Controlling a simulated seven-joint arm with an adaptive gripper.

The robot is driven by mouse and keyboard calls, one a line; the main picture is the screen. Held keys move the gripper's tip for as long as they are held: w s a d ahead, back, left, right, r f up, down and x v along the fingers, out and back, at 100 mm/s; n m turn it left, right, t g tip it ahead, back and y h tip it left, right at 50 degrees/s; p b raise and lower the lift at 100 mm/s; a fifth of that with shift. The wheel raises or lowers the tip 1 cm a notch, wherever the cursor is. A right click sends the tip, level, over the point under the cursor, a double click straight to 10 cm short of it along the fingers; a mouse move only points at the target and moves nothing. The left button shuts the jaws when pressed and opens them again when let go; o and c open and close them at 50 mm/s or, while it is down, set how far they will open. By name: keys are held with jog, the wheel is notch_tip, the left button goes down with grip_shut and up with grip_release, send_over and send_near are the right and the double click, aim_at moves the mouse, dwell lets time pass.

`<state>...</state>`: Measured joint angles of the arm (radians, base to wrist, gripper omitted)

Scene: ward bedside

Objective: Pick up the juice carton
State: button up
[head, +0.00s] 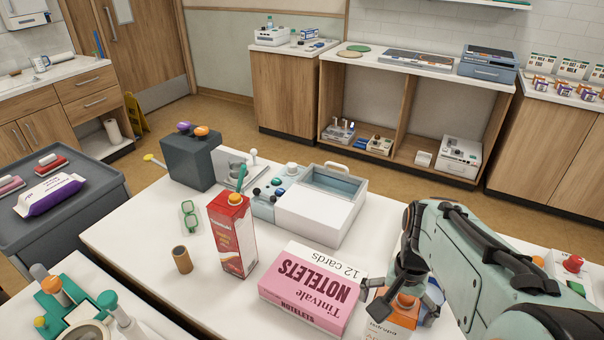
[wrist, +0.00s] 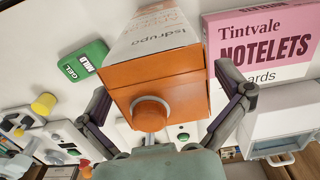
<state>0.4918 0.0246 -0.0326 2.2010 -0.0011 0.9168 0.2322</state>
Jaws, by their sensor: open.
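A white carton with an orange top and orange screw cap stands upright on the white table, partly hidden by my gripper in the head view (head: 392,318). It fills the middle of the wrist view (wrist: 165,75), its cap towards the camera. My gripper (head: 402,290) is above this carton, with its open fingers on either side of the orange top in the wrist view (wrist: 166,92). I cannot tell whether either finger touches it. A red and white carton (head: 232,238) with an orange cap stands upright further left, away from my gripper.
A pink Notelets box (head: 312,287) lies close left of the orange-topped carton. A white bin-like box (head: 318,212), a brown tube (head: 182,260) and a grey block (head: 190,163) are also on the table. A green gel pack (wrist: 83,60) lies beside the carton in the wrist view.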

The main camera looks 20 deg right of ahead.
jog(key=shift+f, duration=1)
jog(key=c, duration=1.1)
jog(key=shift+r, duration=0.1)
